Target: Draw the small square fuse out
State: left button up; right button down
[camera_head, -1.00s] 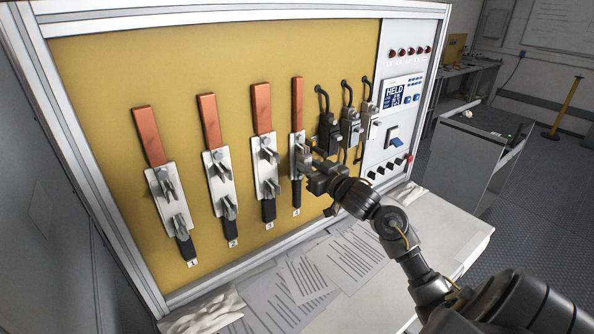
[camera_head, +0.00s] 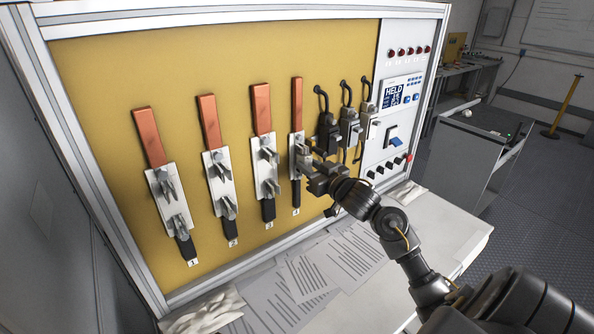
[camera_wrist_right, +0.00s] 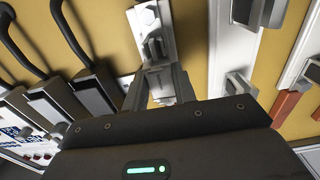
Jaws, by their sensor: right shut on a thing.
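My right gripper (camera_head: 307,168) is at the fourth holder from the left, the one labelled 4, on the yellow board. It is shut on a small grey piece, which I take to be the small square fuse (camera_wrist_right: 160,83). The piece is mostly hidden by the fingers, and I cannot tell whether it is still seated in its clips. In the right wrist view the gripper (camera_wrist_right: 160,95) has one finger on each side of it, in front of the white holder plate (camera_wrist_right: 151,20). My left gripper is not in view.
Three more white holders (camera_head: 219,183) with copper bars stand to the left. Black cabled connectors (camera_head: 327,133) are close to the right of the gripper. A control panel (camera_head: 398,100) is at the board's right. Papers (camera_head: 305,278) lie on the bench below.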

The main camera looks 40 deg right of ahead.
aim_at(309, 165)
jog(key=shift+s, duration=0.1)
jog(key=shift+s+p, duration=1.15)
jog(key=shift+s, duration=1.25)
